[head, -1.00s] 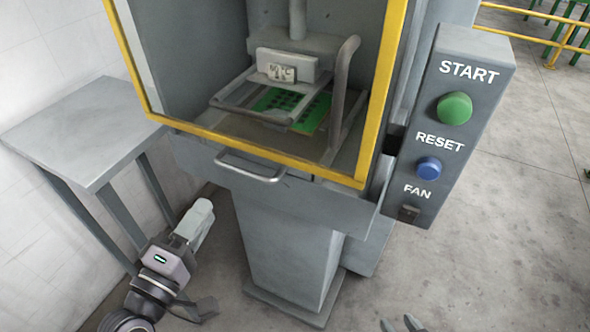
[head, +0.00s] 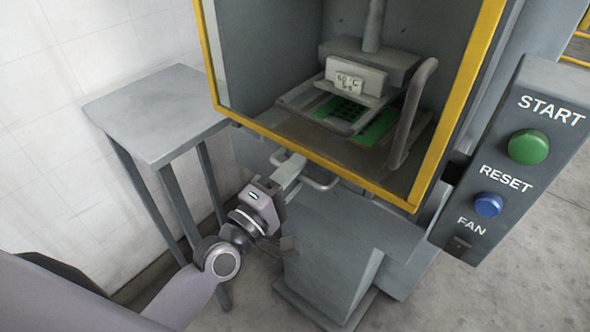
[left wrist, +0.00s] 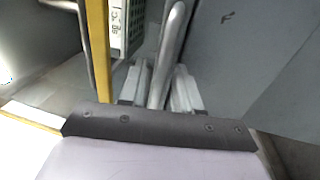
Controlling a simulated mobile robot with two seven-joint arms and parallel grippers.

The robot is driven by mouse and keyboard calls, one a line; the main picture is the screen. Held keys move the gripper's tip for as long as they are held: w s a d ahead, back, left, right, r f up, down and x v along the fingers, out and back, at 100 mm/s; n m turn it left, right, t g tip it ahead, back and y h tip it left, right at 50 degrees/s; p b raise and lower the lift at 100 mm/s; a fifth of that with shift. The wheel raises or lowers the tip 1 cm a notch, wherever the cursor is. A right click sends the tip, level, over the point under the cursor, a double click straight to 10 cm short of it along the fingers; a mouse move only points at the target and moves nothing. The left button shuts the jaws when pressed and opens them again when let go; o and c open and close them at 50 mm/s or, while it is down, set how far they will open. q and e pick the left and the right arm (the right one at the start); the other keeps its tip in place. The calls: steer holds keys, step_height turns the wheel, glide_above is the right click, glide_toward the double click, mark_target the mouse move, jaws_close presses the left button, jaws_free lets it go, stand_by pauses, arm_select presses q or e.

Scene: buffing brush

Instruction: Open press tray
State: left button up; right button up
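The grey press tray (head: 372,208) sits below the yellow-framed window of the press. Its metal handle (head: 322,187) sticks out at the front, partly hidden by my left gripper (head: 288,170). In the left wrist view, the handle bar (left wrist: 172,45) runs between the two pale fingers of the left gripper (left wrist: 163,82). Narrow gaps show beside the bar near the fingertips, so the fingers look open around it. My right gripper is out of view.
A grey side table (head: 160,115) stands left of the press by the white wall. A control panel (head: 512,160) with green START and blue RESET buttons is on the right. Inside the press, a green sheet (head: 378,127) lies under the press head (head: 355,78).

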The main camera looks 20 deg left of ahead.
arm_select(q)
steer(key=shift+w, duration=0.1)
jaws_close()
